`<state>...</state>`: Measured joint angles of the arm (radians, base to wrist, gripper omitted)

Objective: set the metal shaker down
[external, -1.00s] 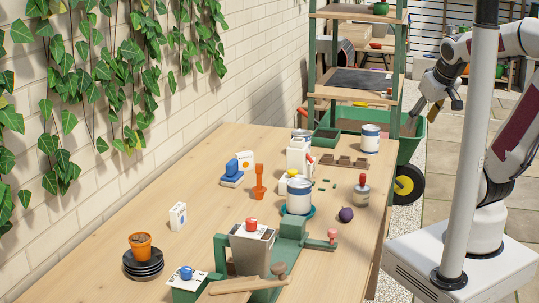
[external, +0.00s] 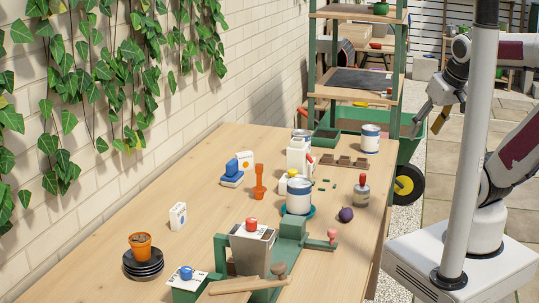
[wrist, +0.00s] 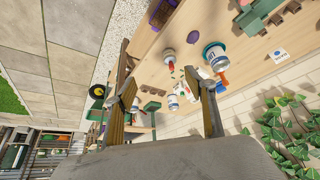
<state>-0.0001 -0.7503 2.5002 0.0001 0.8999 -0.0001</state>
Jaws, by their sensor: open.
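My gripper (external: 440,112) is open and empty, in the air off the table's right side. Its two fingers are spread apart in the wrist view (wrist: 165,105), with nothing between them. No object is clearly recognisable as the metal shaker. A red-topped greyish container (external: 361,191) stands upright near the table's right edge. A silver-and-white tin with a blue band (external: 299,196) stands upright on a teal saucer (external: 311,213); this tin also shows in the wrist view (wrist: 215,57). A tapered metal box (external: 252,250) with a red knob stands at the front. My gripper touches none of them.
A similar tin (external: 370,138) and a brown tray (external: 345,162) are at the table's far end. A purple round thing (external: 346,214) lies near the right edge. A green shelf rack (external: 399,75) and green cart (external: 408,145) stand beyond. Mid-left table is mostly clear.

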